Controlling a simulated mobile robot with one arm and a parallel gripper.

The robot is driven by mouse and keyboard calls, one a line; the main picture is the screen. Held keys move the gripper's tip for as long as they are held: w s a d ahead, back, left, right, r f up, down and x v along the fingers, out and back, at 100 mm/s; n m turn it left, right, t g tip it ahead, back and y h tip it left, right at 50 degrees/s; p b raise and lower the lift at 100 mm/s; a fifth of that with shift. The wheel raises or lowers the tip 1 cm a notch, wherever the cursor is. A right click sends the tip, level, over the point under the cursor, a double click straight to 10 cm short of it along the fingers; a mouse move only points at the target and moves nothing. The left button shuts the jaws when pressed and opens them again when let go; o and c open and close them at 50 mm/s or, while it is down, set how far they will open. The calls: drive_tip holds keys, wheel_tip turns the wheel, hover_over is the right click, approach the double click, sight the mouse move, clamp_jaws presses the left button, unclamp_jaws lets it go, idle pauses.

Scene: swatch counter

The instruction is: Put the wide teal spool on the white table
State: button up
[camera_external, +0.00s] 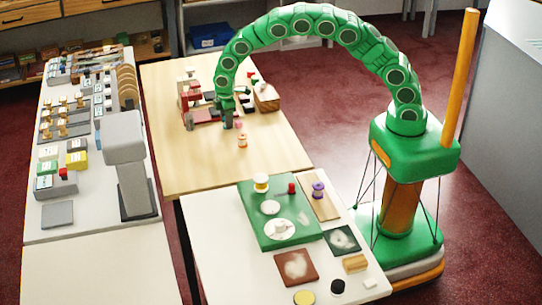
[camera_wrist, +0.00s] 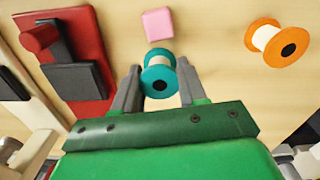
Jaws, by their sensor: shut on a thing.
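The teal spool (camera_wrist: 158,76), with teal flanges and a pale winding, sits between the fingers in the wrist view. My gripper (camera_wrist: 158,88) is shut on it. In the external view my gripper (camera_external: 227,121) is low over the wooden table (camera_external: 190,165); the spool is hard to make out there. I cannot tell whether the spool touches the wood. The white table (camera_external: 213,225) stands in front of the wooden one, to the right of the grey counter.
An orange spool (camera_wrist: 276,42) and a pink block (camera_wrist: 157,24) stand near the teal spool. A red and black device (camera_wrist: 70,65) is to the left. The white table bears a green board (camera_external: 255,222), a purple spool (camera_external: 318,190) and swatches; its left front is bare.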

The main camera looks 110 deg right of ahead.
drive_tip(key=shift+f, duration=0.35)
drive_tip(key=shift+f, duration=0.15)
drive_tip(key=o, duration=1.1)
